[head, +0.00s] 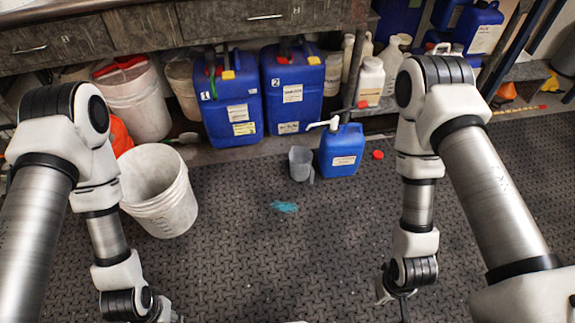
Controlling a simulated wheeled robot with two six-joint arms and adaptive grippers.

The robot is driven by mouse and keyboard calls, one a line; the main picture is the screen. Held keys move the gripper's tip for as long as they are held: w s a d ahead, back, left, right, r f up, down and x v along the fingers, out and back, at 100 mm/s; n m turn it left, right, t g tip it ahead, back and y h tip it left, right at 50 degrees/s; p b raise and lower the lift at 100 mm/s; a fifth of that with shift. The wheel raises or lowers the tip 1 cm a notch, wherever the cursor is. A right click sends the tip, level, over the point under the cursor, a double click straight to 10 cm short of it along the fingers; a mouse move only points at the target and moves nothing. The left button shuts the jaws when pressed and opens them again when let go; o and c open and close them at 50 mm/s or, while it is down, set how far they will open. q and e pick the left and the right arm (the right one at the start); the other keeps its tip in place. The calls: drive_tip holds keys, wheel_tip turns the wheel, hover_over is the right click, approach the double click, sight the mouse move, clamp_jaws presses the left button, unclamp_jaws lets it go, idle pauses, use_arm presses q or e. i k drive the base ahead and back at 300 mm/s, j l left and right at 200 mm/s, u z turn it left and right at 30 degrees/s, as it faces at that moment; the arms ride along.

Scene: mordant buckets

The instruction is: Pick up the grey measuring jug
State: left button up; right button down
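The grey measuring jug (301,163) stands upright on the dark textured floor, just left of a small blue jerrycan (342,152). Its handle faces right, towards the jerrycan. Neither of my grippers touches it.
An open white bucket (160,193) stands on the floor left of the jug. Two large blue canisters (232,105) (292,85) stand behind, under a workbench (180,25). A red cap (378,154) and a teal stain (285,207) are on the floor. The floor in front is mostly clear.

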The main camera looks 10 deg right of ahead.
sight(300, 157)
drive_tip(key=i+l+u, duration=0.15)
drive_tip(key=l, duration=0.2)
drive_tip(key=i+l+u, duration=0.2)
drive_tip(key=l, duration=0.2)
drive_tip(key=i+l+u, duration=0.15)
drive_tip(key=l, duration=0.25)
drive_tip(key=i+l+u, duration=0.2)
drive_tip(key=l, duration=0.2)
